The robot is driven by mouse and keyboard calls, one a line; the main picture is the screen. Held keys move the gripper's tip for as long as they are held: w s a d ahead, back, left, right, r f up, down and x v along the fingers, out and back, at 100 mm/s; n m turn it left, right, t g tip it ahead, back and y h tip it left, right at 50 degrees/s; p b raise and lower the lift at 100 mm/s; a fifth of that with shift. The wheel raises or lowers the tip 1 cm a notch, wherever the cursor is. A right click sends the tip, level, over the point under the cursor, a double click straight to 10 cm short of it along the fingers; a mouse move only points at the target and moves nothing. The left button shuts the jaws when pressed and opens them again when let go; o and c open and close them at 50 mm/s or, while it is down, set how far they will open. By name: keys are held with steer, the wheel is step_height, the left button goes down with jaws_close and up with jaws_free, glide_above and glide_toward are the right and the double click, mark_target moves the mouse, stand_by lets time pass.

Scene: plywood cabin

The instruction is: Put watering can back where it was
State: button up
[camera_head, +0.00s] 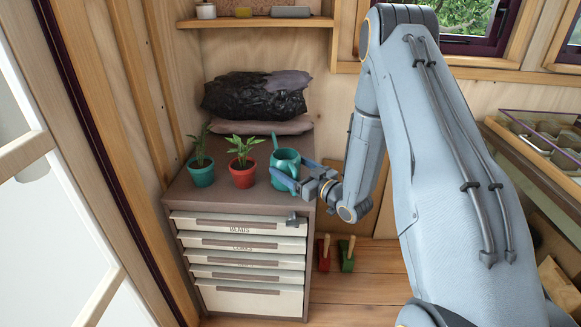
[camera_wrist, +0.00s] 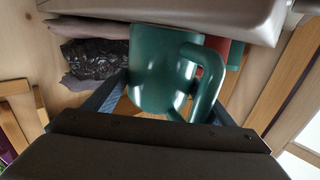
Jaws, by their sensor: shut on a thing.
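The teal watering can (camera_head: 285,162) is at the right end of the brown top of a drawer cabinet (camera_head: 184,196), its long spout pointing up and left. My gripper (camera_head: 296,179) reaches in from the right, its blue fingers on either side of the can and shut on it. In the wrist view the can (camera_wrist: 152,70) fills the middle between the two fingers, its curved handle on the right. That view appears upside down. I cannot tell whether the can's base touches the cabinet top.
A red pot (camera_head: 242,175) with a plant stands just left of the can, and a teal pot (camera_head: 202,172) with a plant is further left. Black bags (camera_head: 250,97) lie behind. A shelf (camera_head: 262,22) is above. Red and green hand tools (camera_head: 347,254) are right of the cabinet.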

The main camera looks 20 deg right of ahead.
stand_by(0.3)
steer(key=o, duration=1.6)
steer(key=shift+f, duration=0.15)
steer(key=shift+c, duration=0.2)
steer(key=shift+s+d, duration=0.15)
steer(key=shift+s, duration=0.05)
steer(key=b+v, duration=0.1)
steer(key=v, duration=1)
steer(key=shift+s+b, duration=0.3)
